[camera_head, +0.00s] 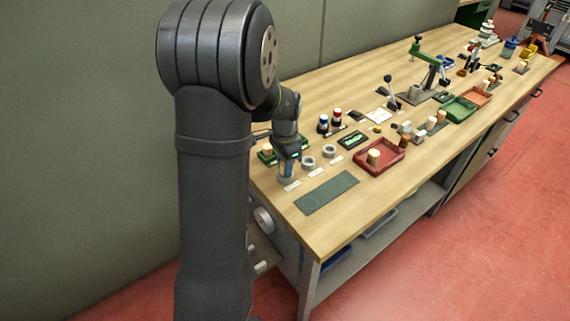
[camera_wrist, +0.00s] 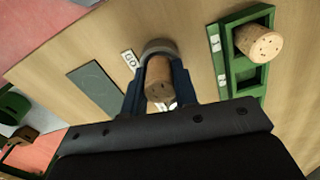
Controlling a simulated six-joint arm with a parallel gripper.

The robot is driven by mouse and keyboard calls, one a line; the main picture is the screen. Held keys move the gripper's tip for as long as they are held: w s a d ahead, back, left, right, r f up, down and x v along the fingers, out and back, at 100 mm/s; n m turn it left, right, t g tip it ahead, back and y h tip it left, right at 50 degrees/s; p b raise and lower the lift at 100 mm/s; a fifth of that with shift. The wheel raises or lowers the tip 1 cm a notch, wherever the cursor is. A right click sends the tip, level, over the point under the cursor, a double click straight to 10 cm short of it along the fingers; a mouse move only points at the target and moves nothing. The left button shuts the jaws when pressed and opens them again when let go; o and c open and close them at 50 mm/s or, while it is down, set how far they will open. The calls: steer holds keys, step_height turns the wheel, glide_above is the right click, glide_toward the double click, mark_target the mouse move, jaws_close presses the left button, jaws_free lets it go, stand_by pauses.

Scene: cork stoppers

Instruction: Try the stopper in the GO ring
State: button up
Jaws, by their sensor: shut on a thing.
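In the wrist view, a brown cork stopper (camera_wrist: 159,80) is held between the two blue fingers of my gripper (camera_wrist: 160,88). A grey ring (camera_wrist: 158,46) shows just beyond the stopper's far end, with a white label reading GO (camera_wrist: 130,59) beside it. I cannot tell whether the stopper's end is inside the ring or just above it. In the head view, my gripper (camera_head: 287,168) is low over the left end of the bench, and the stopper and this ring are mostly hidden.
Two more grey rings (camera_head: 308,162) (camera_head: 329,151) stand to the right. A green tray (camera_wrist: 229,59) holds another cork (camera_wrist: 264,45). A red tray (camera_head: 379,170) with a cork (camera_head: 374,156) lies further right. A flat dark green mat (camera_head: 327,193) lies clear in front.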

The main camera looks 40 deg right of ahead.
steer(key=o, duration=1)
step_height(320, 180, up, 17)
steer(key=shift+r, duration=0.15)
stand_by(0.8)
step_height(320, 180, down, 18)
steer(key=shift+r, duration=0.35)
steer(key=shift+r, duration=0.1)
stand_by(0.4)
